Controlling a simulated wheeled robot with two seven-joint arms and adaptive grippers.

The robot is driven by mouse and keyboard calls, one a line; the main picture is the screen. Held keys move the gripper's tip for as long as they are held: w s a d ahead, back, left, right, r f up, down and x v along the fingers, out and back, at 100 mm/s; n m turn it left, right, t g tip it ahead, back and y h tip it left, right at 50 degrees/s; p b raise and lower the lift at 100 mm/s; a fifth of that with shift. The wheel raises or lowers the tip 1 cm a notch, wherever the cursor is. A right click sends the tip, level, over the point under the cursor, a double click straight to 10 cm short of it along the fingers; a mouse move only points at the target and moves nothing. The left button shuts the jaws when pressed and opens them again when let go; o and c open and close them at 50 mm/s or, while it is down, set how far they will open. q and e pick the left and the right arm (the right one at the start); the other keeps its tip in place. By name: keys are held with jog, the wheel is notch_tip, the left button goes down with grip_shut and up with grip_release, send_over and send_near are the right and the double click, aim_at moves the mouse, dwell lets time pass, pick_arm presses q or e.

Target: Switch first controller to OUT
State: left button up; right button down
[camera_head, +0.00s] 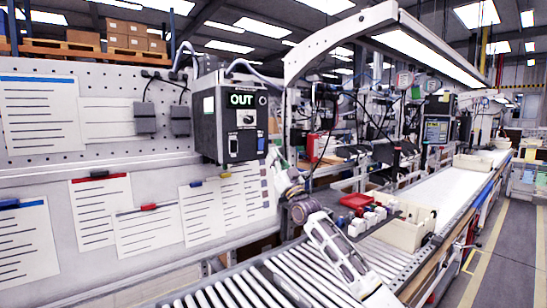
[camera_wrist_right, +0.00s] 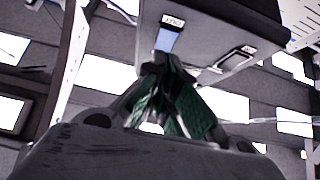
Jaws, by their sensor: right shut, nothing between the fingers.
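The first controller (camera_head: 207,128) is a dark box mounted by the pegboard, with lit green "OUT" lettering near the top of its front. Below the lettering are a pale plate and two small switches (camera_head: 233,143). My right gripper (camera_head: 273,153) is just right of the box's lower front corner. In the right wrist view, its green-padded fingers (camera_wrist_right: 170,65) are closed with nothing between them. There the box (camera_wrist_right: 230,25) is close beyond the fingertips, with a switch (camera_wrist_right: 237,57) to their right. I cannot tell whether the fingertips touch the box. My left gripper is out of view.
Paper sheets (camera_head: 98,212) hang on the board at left. A roller conveyor (camera_head: 235,288) runs below, with a cream bin (camera_head: 405,232) and a red tray (camera_head: 356,201) at its side. Another dark control unit (camera_head: 437,130) stands farther right. A curved light arm (camera_head: 340,35) spans above.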

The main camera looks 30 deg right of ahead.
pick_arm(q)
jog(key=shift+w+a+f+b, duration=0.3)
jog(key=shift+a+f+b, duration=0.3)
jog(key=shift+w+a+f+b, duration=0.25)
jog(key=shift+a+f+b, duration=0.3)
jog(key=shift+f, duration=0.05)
pick_arm(e)
jog(key=f+v, duration=0.1)
jog(key=v, duration=0.7)
jog(key=shift+w+f, duration=0.15)
jog(key=shift+w, duration=0.05)
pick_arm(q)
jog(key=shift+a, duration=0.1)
